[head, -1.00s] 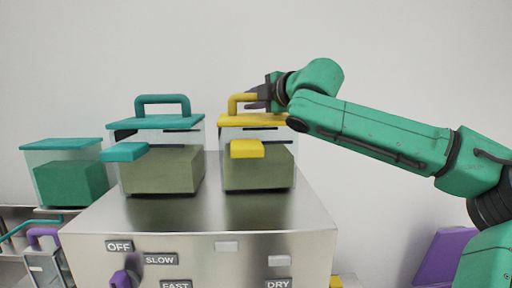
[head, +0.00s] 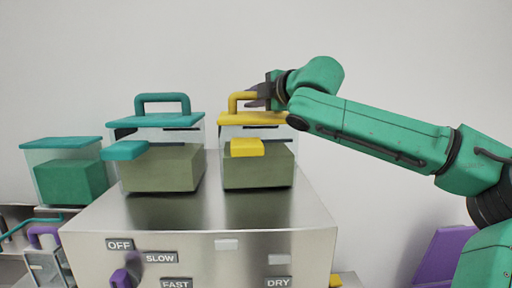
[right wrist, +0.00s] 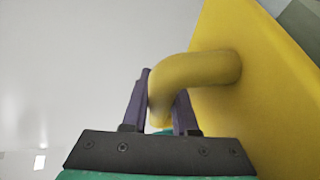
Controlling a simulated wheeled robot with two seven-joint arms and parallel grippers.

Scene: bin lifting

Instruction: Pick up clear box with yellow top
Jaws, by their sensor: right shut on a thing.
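The clear box with a yellow top (head: 258,172) stands upright on the right part of a metal machine's top. Its yellow lid (head: 252,118) has an arched handle and a yellow front tab. In the head view, my right gripper (head: 258,97) is at the right end of the handle. In the right wrist view, the yellow handle (right wrist: 200,70) passes between the two purple fingers of my right gripper (right wrist: 158,105), which is shut on it. The far side of the grip is partly hidden. My left gripper is not in view.
A clear box with a teal top (head: 160,165) stands just left on the same metal machine (head: 200,215). Another teal-topped box (head: 65,175) stands lower at the far left. A purple object (head: 440,255) is at lower right. The space above the boxes is clear.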

